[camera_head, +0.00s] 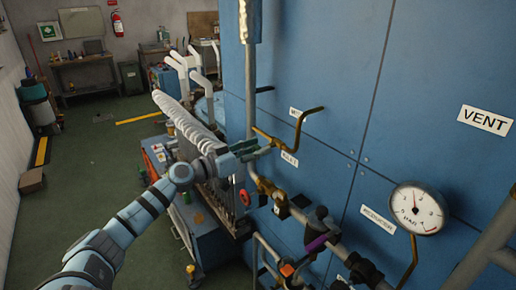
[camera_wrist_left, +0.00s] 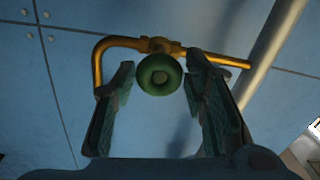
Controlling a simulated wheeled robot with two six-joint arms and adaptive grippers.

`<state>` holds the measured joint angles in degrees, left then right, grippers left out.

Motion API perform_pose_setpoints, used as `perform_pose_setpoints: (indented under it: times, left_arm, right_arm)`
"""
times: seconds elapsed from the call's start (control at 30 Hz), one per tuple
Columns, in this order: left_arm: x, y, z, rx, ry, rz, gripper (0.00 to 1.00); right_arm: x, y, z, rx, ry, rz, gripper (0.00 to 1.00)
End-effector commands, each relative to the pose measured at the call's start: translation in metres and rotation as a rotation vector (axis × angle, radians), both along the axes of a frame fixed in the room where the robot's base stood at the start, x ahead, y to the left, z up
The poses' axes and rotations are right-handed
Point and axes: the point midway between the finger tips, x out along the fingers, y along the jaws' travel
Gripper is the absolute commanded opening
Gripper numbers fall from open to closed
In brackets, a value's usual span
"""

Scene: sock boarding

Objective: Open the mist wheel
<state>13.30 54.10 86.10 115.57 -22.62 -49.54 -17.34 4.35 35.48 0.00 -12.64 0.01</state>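A small round green wheel (camera_wrist_left: 160,74) sits on a brass pipe (camera_wrist_left: 120,43) against the blue panel in the left wrist view. My left gripper (camera_wrist_left: 161,84) is open, with one finger on each side of the wheel and gaps between fingers and wheel. In the head view my left gripper (camera_head: 255,149) reaches from the left to the bent brass pipe (camera_head: 299,132) on the panel. The wheel is hard to tell from the gripper there. Small labels near it are too small to read surely. My right gripper is not in view.
A grey upright pipe (camera_head: 250,90) stands by the gripper. Below are brass valves and pipes with a red wheel (camera_head: 245,197) and a purple part (camera_head: 315,243). A gauge (camera_head: 417,209) and a VENT label (camera_head: 485,120) are at right. White sock forms (camera_head: 188,123) stand behind my left arm.

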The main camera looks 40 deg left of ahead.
Motion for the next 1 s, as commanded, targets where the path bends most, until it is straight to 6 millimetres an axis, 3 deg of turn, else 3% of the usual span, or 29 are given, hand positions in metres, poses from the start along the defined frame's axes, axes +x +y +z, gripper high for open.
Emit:
perform_pose_setpoints:
  times: [0.03, 0.2, 0.67, 1.0]
  left_arm:
    - [0.0, 0.0, 0.0, 0.0, 0.0, -0.001, 0.27]
    - [0.001, -0.001, 0.0, -0.001, 0.0, -0.002, 0.04]
    - [0.001, -0.001, -0.001, -0.084, 0.024, -0.002, 0.04]
    - [0.001, 0.0, -0.002, -0.335, 0.099, -0.003, 0.04]
  right_arm:
    - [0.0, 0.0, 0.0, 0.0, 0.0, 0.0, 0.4]
    - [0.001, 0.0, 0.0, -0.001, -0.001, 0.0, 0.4]
    - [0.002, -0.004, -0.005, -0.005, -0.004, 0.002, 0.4]
    - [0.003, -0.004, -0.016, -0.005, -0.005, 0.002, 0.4]
